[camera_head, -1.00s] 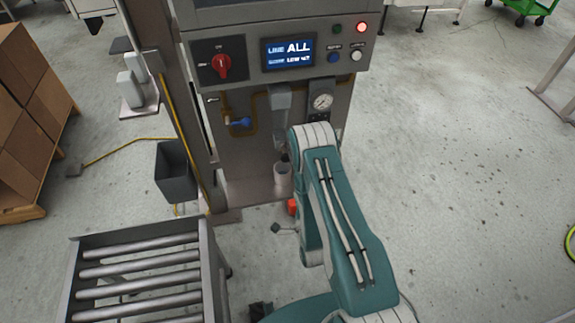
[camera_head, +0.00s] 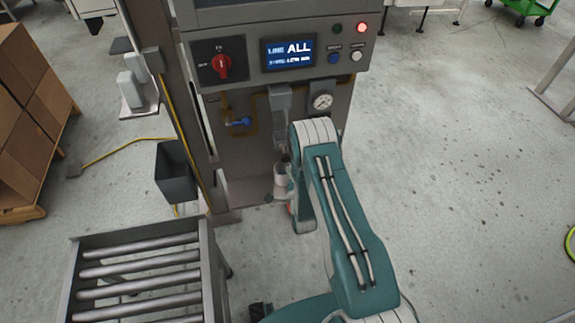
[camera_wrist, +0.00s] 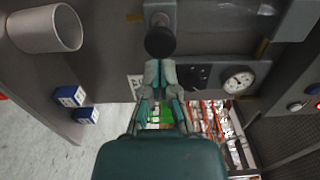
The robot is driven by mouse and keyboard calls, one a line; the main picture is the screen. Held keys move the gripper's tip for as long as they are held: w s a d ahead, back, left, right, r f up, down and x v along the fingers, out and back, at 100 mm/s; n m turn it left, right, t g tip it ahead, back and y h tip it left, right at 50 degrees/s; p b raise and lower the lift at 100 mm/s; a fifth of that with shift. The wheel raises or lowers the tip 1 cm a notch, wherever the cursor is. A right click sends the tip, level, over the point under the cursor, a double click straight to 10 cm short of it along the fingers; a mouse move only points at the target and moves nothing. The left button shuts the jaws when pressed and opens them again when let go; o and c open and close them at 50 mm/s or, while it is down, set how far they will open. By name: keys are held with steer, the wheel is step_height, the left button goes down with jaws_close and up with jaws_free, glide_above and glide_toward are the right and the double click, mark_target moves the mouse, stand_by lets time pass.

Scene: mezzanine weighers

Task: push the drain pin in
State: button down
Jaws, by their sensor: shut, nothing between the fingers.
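A round black end on a grey fitting, which looks like the drain pin (camera_wrist: 160,42), is at the top middle of the wrist view. My gripper (camera_wrist: 160,66) is shut and empty, its fingertips just below that black end in the picture. I cannot tell whether they touch it. In the head view my arm's upper links cover much of the area under the grey block (camera_head: 280,98) on the machine's front panel, and the pin is not clear there.
A white cup (camera_wrist: 45,30) is left of the fitting. A pressure gauge (camera_head: 322,102) is right of the grey block. A blue-handled valve (camera_head: 239,122) is left of it. A dark bin (camera_head: 176,175) and roller conveyor (camera_head: 140,260) stand left; the floor at right is open.

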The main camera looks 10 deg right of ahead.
mark_target(286, 160)
steer(key=shift+w, duration=1.7)
steer(key=w, duration=0.2)
steer(key=shift+w, duration=0.5)
steer(key=shift+r, duration=0.1)
